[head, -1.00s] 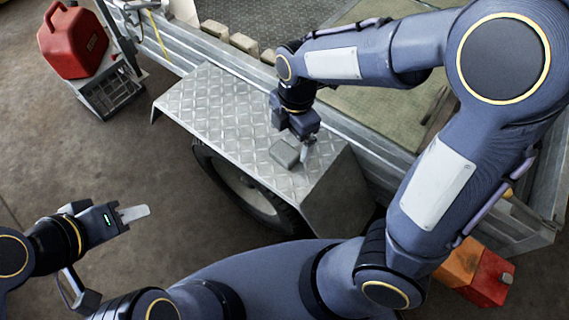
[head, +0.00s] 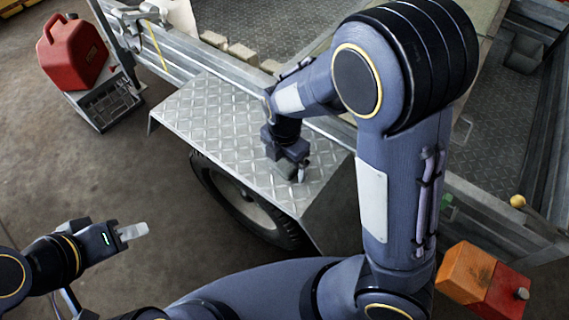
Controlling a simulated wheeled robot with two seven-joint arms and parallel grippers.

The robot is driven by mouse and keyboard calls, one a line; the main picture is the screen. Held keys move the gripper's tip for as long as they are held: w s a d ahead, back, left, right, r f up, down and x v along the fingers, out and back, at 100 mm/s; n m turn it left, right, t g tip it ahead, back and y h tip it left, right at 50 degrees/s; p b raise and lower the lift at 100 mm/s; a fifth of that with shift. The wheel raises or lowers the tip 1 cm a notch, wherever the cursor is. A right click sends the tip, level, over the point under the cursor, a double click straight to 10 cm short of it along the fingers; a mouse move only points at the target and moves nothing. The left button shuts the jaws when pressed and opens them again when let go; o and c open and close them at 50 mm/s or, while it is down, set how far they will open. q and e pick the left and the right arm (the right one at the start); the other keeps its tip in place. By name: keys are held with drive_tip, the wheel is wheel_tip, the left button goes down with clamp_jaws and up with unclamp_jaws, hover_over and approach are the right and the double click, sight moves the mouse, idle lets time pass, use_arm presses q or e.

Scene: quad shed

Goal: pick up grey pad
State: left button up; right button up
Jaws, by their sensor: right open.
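The grey pad (head: 281,169) lies on the diamond-plate fender (head: 225,118) over the trailer wheel. My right gripper (head: 292,173) points down right at the pad and hides part of it. It is open, with one finger showing at the pad's right side; the other finger is hard to make out. I cannot tell whether the fingers touch the pad. My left gripper (head: 133,231) is far off at the lower left, over bare floor. Its fingers are seen edge-on, so its opening cannot be told.
A red fuel can (head: 72,52) stands on a grey crate (head: 108,100) at the upper left. The trailer's side rail (head: 180,50) runs behind the fender. An orange and red box (head: 484,280) sits at the lower right. The floor left of the fender is clear.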

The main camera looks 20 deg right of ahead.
sight(285, 162)
drive_tip(key=c, duration=1)
drive_tip(key=shift+c, duration=0.2)
drive_tip(key=shift+r, duration=0.1)
drive_tip(key=shift+r, duration=0.55)
wheel_tip(285, 162, up, 3)
drive_tip(key=shift+s+f+p, duration=0.15)
drive_tip(key=shift+p, duration=0.6)
drive_tip(key=s+d+r+p, duration=0.1)
drive_tip(key=s+r+p, duration=0.1)
drive_tip(key=s+r, duration=0.2)
drive_tip(key=s+d+r+p, duration=0.1)
drive_tip(key=s+r, duration=0.4)
drive_tip(key=s, duration=0.4)
drive_tip(key=shift+s+p, duration=0.3)
drive_tip(key=shift+p, duration=0.1)
